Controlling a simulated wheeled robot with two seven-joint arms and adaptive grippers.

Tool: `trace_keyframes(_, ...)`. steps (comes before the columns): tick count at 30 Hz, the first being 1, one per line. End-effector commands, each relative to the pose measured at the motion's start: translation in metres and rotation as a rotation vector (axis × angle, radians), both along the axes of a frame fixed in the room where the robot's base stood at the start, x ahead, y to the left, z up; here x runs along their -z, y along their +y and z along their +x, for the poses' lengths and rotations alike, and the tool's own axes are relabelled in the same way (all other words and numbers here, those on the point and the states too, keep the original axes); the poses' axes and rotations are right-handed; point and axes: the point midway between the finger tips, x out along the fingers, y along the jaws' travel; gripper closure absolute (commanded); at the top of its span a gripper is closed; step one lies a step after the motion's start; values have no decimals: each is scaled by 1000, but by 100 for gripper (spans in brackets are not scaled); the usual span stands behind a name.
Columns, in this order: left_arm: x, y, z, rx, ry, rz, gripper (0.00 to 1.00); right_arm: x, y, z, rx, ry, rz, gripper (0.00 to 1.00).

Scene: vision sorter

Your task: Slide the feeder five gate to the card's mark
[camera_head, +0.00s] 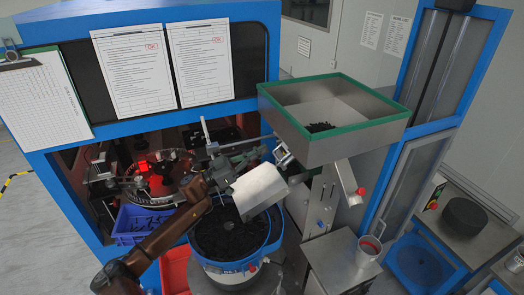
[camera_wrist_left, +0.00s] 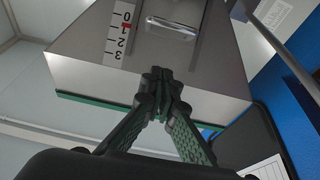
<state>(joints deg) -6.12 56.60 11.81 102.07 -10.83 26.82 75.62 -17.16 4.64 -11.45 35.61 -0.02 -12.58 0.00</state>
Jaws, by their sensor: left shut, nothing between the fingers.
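The feeder hopper (camera_head: 385,135) is a grey metal box with a green rim and some black parts inside. In the left wrist view its grey face (camera_wrist_left: 215,75) fills the upper middle. The gate's silver handle (camera_wrist_left: 172,27) is at the top there, beside a white scale (camera_wrist_left: 118,40) numbered 0 to 3 with a red mark near 1. It is also at the hopper's left in the head view (camera_head: 283,155). My left gripper (camera_head: 263,151) is shut and empty; in the wrist view its fingertips (camera_wrist_left: 163,80) appear below the handle, apart from it. My right gripper is not in view.
A bowl of black parts (camera_head: 273,231) with a blue rim stands below my left arm. A blue bin (camera_head: 128,223) and a red bin (camera_head: 176,268) are to its left. A metal cup (camera_head: 368,252) stands at right. Printed sheets (camera_head: 135,75) hang on the blue machine frame.

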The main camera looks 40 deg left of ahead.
Motion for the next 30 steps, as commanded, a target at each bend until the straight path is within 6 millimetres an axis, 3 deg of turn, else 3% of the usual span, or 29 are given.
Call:
trace_keyframes(1,13,7,-10,-4,6,0,100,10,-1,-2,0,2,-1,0)
trace_keyframes(3,19,12,-21,-4,7,0,100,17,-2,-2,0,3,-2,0)
trace_keyframes(12,34,36,-65,-3,5,-1,100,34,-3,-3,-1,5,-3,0)
trace_keyframes(20,37,43,-79,-16,-17,36,100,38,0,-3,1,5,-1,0)
trace_keyframes(23,38,43,-78,-58,-76,148,100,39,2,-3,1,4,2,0)
trace_keyframes(30,46,40,-73,-235,-331,639,100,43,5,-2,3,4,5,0)
